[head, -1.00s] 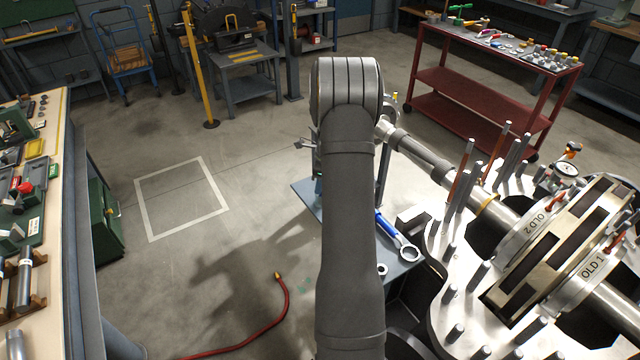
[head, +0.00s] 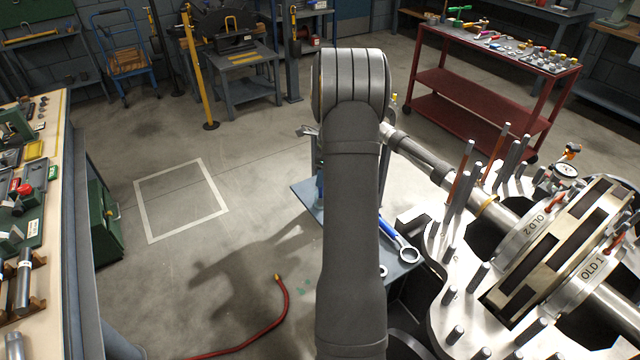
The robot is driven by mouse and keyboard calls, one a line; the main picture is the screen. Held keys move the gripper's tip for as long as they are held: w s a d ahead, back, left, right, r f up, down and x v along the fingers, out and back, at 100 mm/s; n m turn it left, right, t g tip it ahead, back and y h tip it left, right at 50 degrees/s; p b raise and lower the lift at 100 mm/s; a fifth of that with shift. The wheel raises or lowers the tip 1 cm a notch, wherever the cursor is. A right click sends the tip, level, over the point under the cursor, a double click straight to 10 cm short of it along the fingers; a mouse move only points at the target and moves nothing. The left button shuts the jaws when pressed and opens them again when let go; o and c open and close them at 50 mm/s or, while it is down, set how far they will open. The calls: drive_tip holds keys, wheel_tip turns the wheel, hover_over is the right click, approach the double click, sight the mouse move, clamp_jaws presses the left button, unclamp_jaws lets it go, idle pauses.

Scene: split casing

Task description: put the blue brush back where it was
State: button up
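I cannot pick out a blue brush for certain in the head view. A small bluish patch (head: 319,186) shows at the left edge of my arm, too little to name. My arm stands upright in the middle of the picture and hides what is behind it. A small grey part (head: 307,131) juts out to the left of the arm and may belong to my gripper. The fingertips are hidden, so I cannot see whether they hold anything.
A ring spanner with a blue handle (head: 402,248) lies on a small blue-grey table (head: 306,194) behind my arm. The opened casing (head: 440,240) with upright studs and shaft is at right. A red cart (head: 480,100) stands behind. A workbench (head: 62,240) is at left.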

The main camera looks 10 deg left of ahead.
wheel_tip(320, 180, up, 7)
drive_tip(key=d, duration=0.1)
drive_tip(key=shift+w, duration=0.1)
idle(0.3)
drive_tip(key=f, duration=0.4)
drive_tip(key=a+f, duration=0.1)
drive_tip(key=f, duration=0.7)
drive_tip(key=shift+s+a+f, duration=0.15)
drive_tip(key=shift+s+a, duration=0.05)
drive_tip(key=shift+a, duration=0.2)
wheel_tip(320, 180, up, 3)
drive_tip(key=shift+f, duration=0.1)
drive_tip(key=shift+r, duration=0.75)
